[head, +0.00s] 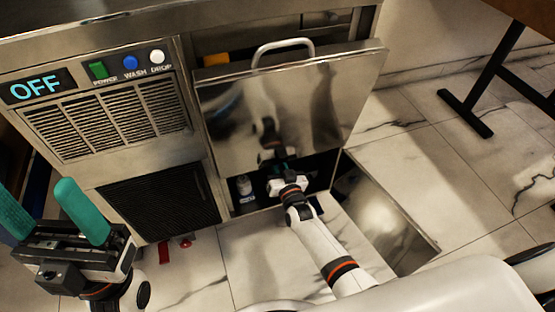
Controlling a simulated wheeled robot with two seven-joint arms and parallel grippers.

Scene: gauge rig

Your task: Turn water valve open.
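Two small red parts, one like a flat lever (164,252) and one like a knob (186,243), show low at the base of the steel machine, near the floor. They look like valve parts, but I cannot tell which way they are turned. My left gripper (36,192) is at the lower left, its teal fingers wide apart and empty, to the left of the red parts. My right gripper (283,170) reaches into the dark opening below the steel door (285,100); its fingers are mostly hidden.
The machine's display (36,86) reads OFF, beside a green power button (97,70), a blue wash button and a white drop button. A shiny metal panel (375,215) lies right of the machine. Table legs (485,85) stand upper right.

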